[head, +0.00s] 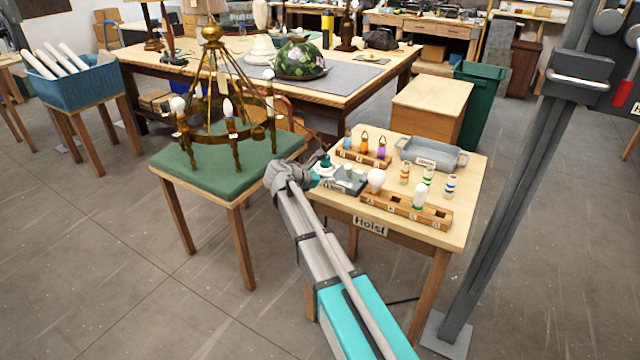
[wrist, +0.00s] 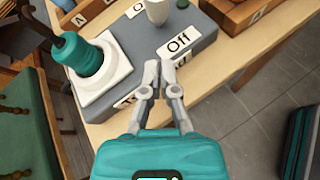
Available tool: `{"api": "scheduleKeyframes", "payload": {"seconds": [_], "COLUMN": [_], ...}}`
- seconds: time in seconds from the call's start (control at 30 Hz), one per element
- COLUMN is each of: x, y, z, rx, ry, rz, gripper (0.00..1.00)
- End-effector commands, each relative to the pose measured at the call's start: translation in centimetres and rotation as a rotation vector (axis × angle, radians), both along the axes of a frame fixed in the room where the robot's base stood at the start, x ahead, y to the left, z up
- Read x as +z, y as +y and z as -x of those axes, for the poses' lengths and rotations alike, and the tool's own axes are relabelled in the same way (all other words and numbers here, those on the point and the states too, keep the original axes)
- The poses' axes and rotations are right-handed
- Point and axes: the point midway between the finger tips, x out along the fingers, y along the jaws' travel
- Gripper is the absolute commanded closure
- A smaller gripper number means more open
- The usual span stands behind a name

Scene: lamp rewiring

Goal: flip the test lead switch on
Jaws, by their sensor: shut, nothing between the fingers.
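A grey box (wrist: 207,32) on the small table carries a white label reading "Off" (wrist: 178,40). The box also shows in the head view (head: 348,183). A teal handle with a black top (wrist: 82,60) stands on a white square base (wrist: 105,92) at the box's left end. A pale upright piece (wrist: 157,10) stands near the top edge of the wrist view; I cannot tell which part is the switch. My gripper (wrist: 160,72) is shut and empty, its fingertips at the near edge of the box, just below the "Off" label and partly covering other lettering.
A wooden rack with bulbs (head: 405,208), striped cylinders (head: 428,174) and a grey tray (head: 432,153) share the table (head: 470,195). A brass chandelier (head: 212,125) stands on a green-topped stool (head: 180,165) to the left. A grey post (head: 510,180) rises at right.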

Motion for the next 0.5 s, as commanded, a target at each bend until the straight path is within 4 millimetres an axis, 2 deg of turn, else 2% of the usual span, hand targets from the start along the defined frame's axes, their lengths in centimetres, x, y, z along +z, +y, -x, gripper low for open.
{"api": "scheduleKeyframes", "payload": {"seconds": [0.03,0.2,0.5], "x": [0.6,1.2,1.4], "y": [-0.7,-2.2,-3.3], "z": [-0.2,-0.7,-1.0], "rx": [-0.001,-0.001,0.000], "ry": [0.000,0.000,-0.001], "rz": [0.001,0.000,0.000], "gripper": [1.00,1.00,1.00]}}
